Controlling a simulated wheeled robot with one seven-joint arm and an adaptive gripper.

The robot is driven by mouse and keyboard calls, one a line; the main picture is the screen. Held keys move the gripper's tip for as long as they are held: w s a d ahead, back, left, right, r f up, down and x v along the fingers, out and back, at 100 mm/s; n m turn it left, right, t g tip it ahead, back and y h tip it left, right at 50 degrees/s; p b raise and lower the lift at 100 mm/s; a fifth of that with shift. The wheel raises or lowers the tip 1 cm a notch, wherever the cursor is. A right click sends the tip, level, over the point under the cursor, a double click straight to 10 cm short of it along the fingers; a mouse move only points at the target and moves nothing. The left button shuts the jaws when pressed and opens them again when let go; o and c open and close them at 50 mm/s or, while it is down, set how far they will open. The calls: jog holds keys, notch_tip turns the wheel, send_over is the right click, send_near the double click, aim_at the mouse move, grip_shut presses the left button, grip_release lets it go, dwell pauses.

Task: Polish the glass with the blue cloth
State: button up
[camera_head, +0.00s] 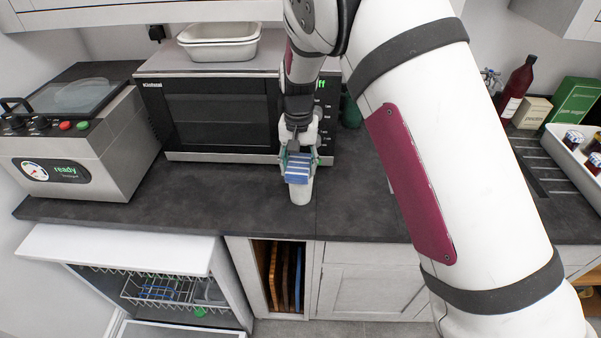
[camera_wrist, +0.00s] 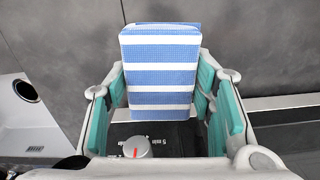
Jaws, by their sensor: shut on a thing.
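A blue-and-white striped cloth (camera_wrist: 160,68), folded into a block, sits between the teal-padded fingers of my gripper (camera_wrist: 161,98) in the wrist view. My gripper (camera_head: 299,160) is shut on it. In the head view the cloth (camera_head: 298,174) is low over the dark worktop, in front of the microwave. A pale, cup-shaped thing (camera_head: 299,194), perhaps the glass, stands upright on the worktop directly below the cloth. Its top is hidden by the cloth, and I cannot tell whether they touch.
A microwave (camera_head: 222,118) stands behind, with white dishes (camera_head: 219,42) on top. A steel appliance (camera_head: 85,150) with a "ready" display is at left. A dishwasher (camera_head: 130,245) is open below. A dark red bottle (camera_head: 518,85) and boxes stand at right. The worktop left of my gripper is clear.

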jog(key=shift+d, duration=1.25)
jog(key=shift+a, duration=2.15)
jog(key=shift+d, duration=2.2)
jog(key=shift+a+f+b, duration=0.1)
jog(key=shift+a+b, duration=0.25)
jog(key=shift+a, duration=1.8)
jog(key=shift+d, duration=2.15)
jog(key=shift+a, duration=2.15)
jog(key=shift+d, duration=2.1)
